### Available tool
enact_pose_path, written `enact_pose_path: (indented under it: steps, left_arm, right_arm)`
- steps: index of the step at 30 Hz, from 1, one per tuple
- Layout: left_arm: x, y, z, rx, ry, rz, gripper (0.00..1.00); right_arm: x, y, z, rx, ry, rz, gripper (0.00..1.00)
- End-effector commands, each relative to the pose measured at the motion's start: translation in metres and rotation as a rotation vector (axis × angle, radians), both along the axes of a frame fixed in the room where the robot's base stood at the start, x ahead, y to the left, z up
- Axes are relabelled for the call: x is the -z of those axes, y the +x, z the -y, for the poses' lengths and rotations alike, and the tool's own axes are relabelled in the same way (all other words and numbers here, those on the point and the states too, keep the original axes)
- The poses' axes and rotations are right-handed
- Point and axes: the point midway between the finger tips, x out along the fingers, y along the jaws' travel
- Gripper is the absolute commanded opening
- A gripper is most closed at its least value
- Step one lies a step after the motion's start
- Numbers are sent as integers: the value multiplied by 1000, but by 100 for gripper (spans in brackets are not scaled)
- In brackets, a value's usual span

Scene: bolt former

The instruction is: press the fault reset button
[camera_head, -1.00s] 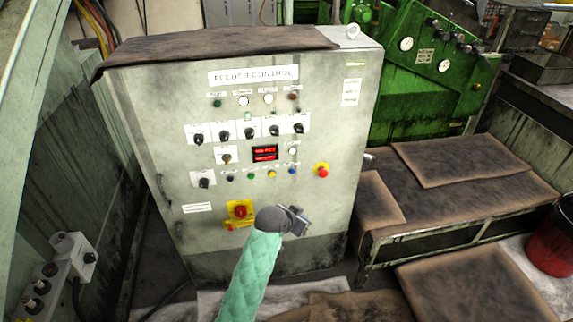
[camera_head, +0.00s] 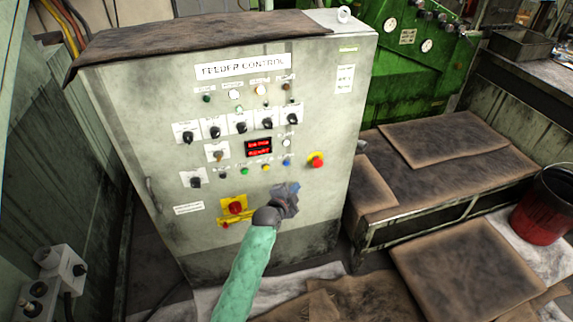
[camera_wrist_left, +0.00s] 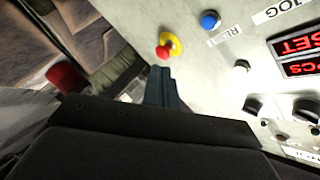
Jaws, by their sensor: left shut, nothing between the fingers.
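The grey feeder control cabinet (camera_head: 210,115) stands in front of me. My left gripper (camera_head: 292,188) is shut and empty, just below the blue button in the head view; the gap to the panel is hard to judge. In the left wrist view its closed fingertips (camera_wrist_left: 162,72) point at the panel near the red mushroom button (camera_wrist_left: 164,52), apart from the blue one. My right gripper is not in view.
The red mushroom button on yellow (camera_head: 316,160) sits right of the blue button. Green (camera_head: 244,171) and yellow (camera_head: 266,167) buttons are to its left. A red display (camera_head: 258,147) is above. A red rotary switch (camera_head: 235,208) is beside my left arm. A low bench (camera_head: 440,180) stands right.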

Motion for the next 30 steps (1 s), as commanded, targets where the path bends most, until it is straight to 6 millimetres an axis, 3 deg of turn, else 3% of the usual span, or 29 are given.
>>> enact_pose_path:
  steps: [16, 30]
  left_arm:
    - [1, 4, -2, 5, 18, 7, 0]
    - [3, 53, -18, 4, 17, 7, 0]
  right_arm:
    - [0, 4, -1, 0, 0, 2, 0]
    - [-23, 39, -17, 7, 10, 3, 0]
